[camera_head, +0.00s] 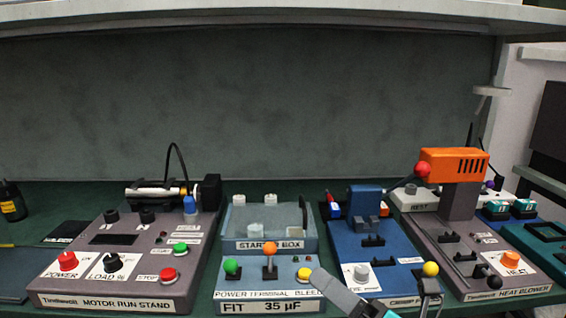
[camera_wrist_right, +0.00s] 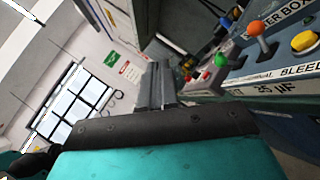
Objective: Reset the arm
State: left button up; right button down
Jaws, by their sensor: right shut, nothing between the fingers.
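My right gripper (camera_head: 322,278) comes in from the bottom edge of the head view, a grey finger piece with some teal behind it. Its tip is in front of the right end of the start box panel, close to the yellow button (camera_head: 304,274) in the picture; I cannot tell whether they touch. In the right wrist view the grey fingers (camera_wrist_right: 158,88) are together, with nothing seen between them. My left gripper is not in view.
The motor run stand (camera_head: 60,299), start box (camera_head: 232,217), blue crimp station (camera_head: 400,245) and heat blower (camera_head: 478,235) stand along the green bench. An orange-knobbed lever (camera_head: 270,250) rises left of the gripper. A shelf (camera_head: 250,18) overhangs above.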

jog(key=s+d+f+m+t+h+p, duration=0.1)
jog(key=d+f+m+h, duration=0.45)
jog(key=m, duration=0.65)
jog(key=s+d+f+m+t+h+p, duration=0.1)
jog(key=d+f+m+t+h+p, duration=0.15)
jog(key=f+m+h, duration=0.7)
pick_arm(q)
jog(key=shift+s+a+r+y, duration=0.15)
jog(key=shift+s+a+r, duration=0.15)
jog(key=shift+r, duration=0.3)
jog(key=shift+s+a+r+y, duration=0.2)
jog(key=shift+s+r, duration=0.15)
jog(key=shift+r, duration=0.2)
pick_arm(e)
jog(key=s+d+f+m+g, duration=0.3)
jog(key=s+f+m+g, duration=0.3)
jog(key=s+f+m, duration=0.4)
jog(key=shift+f+m, duration=0.65)
jog(key=shift+m, duration=0.5)
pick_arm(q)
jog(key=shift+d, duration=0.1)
pick_arm(e)
jog(key=shift+w+d, duration=0.1)
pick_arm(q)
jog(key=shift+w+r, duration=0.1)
